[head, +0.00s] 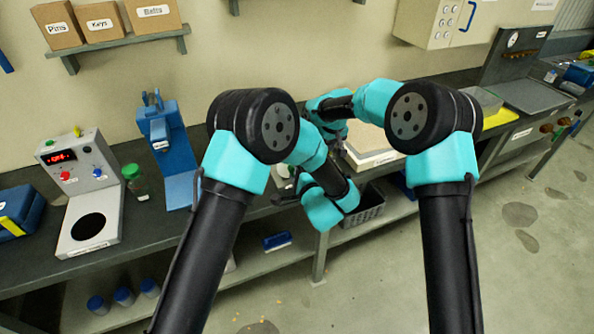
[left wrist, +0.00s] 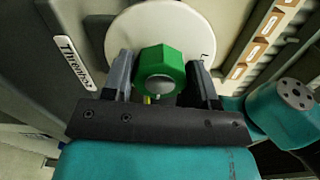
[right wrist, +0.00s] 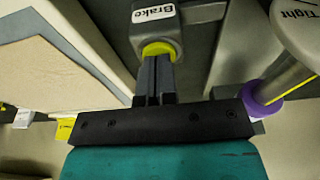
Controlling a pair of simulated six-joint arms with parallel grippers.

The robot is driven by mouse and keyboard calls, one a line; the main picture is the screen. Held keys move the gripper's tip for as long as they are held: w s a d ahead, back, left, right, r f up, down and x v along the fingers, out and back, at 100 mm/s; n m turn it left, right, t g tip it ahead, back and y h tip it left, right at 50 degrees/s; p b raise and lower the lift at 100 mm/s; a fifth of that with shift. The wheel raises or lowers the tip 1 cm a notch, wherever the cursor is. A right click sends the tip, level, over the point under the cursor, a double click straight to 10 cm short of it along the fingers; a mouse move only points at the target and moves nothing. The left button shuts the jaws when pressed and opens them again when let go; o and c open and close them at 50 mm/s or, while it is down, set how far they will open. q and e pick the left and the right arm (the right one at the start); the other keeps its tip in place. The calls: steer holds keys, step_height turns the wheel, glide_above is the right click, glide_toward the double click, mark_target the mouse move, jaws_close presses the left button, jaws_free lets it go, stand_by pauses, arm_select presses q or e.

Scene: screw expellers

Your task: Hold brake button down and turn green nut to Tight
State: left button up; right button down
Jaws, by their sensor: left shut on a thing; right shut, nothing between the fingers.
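The green nut (left wrist: 162,62) sits in front of a round white dial plate (left wrist: 128,32) in the left wrist view. My left gripper (left wrist: 162,78) is shut on the nut, with one finger on each side. In the right wrist view, the yellow brake button (right wrist: 158,48) is on a grey housing labelled "Brake" (right wrist: 153,13). My right gripper (right wrist: 158,64) is shut and empty. Its fingertips are at the button and seem to touch it; how far it is pressed I cannot tell. A "Tight" label (right wrist: 299,14) is on a rounded grey part at the right. My arms hide the work spot in the head view.
A purple ring (right wrist: 262,98) on a rod is close to the right of my right gripper. A pale board (right wrist: 50,65) lies to its left. In the head view, a blue press (head: 165,145) and a grey device (head: 85,195) stand on the bench to the left.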

arm_select(q)
steer(key=m, duration=0.5)
steer(key=shift+m, duration=0.3)
steer(key=o, duration=0.7)
steer(key=v, duration=0.8)
arm_select(e)
steer(key=shift+r, duration=0.1)
stand_by(0.4)
step_height(320, 180, up, 8)
stand_by(1.0)
stand_by(0.4)
